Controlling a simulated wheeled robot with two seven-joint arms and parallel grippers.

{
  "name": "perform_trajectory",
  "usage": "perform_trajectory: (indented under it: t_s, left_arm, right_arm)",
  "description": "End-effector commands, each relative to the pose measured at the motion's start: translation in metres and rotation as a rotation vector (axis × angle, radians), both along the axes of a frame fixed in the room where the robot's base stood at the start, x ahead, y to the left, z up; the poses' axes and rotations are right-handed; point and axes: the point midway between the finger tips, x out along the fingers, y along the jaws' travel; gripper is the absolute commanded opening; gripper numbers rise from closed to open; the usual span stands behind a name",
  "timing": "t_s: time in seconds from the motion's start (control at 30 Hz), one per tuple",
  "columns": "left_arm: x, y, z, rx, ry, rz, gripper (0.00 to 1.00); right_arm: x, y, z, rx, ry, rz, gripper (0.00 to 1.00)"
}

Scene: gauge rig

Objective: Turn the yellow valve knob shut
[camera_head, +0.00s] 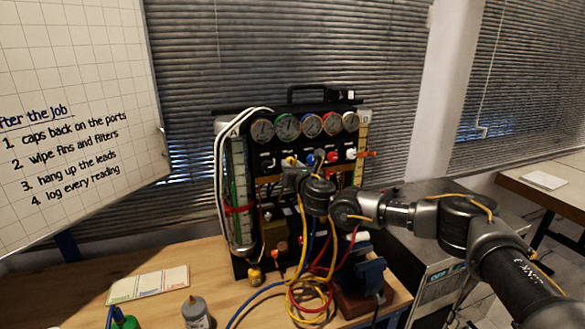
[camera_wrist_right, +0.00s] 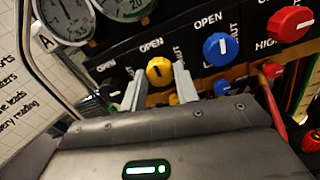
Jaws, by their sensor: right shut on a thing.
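The yellow valve knob (camera_wrist_right: 159,71) is on the front panel of the gauge rig (camera_head: 310,95), under an "OPEN" label. A second label beside it is partly hidden, with "UT" showing. My right gripper (camera_wrist_right: 159,82) is shut on the yellow knob, one finger on each side. The dark mark on the knob's face is small, and I cannot tell its exact angle. In the head view my right gripper (camera_head: 292,172) reaches the panel from the right and hides most of the knob. My left gripper is not in view.
A blue knob (camera_wrist_right: 221,49) and a red knob (camera_wrist_right: 290,24) sit right of the yellow one. Round gauges line the panel top. Yellow, red and blue hoses (camera_head: 312,290) hang below my arm.

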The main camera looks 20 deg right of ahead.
Motion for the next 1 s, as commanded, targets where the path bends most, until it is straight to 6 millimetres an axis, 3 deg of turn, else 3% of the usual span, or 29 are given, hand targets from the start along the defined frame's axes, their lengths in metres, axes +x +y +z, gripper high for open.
perform_trajectory:
  t_s: [0.27,0.6,1.0]
  left_arm:
    - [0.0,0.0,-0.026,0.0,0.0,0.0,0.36]
    - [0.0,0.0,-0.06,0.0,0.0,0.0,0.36]
    - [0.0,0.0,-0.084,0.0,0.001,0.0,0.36]
  right_arm:
    - [0.0,-0.001,-0.006,0.156,0.009,-0.001,0.08]
    - [0.0,-0.001,-0.006,0.471,0.03,-0.001,0.08]
    - [0.0,0.0,-0.004,0.849,0.056,-0.001,0.08]
